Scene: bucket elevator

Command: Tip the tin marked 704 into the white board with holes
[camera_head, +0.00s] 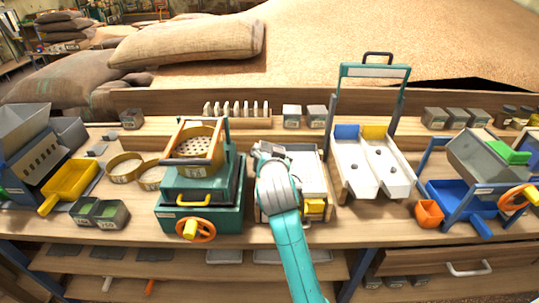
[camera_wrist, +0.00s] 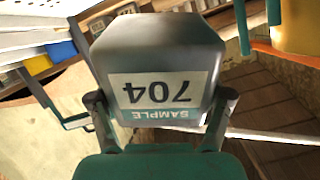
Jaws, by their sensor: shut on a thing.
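The grey tin marked 704 (camera_wrist: 160,55) fills the middle of the wrist view, its label upside down in that picture. My gripper (camera_wrist: 160,108) is shut on it, one finger on each side. In the head view my gripper (camera_head: 272,157) is over the left part of a pale board in a wooden frame (camera_head: 310,165), with a yellow block at its front. This looks like the white board; I cannot make out its holes. My arm covers part of it. The tin's mouth and contents are hidden, and I cannot tell how far it is tilted.
A green box with a round sieve (camera_head: 195,145) stands close on the left. A white two-channel chute (camera_head: 370,165) under a tall green frame stands close on the right. Small grey tins (camera_head: 291,117) stand on the shelf behind. Little bench is free around the board.

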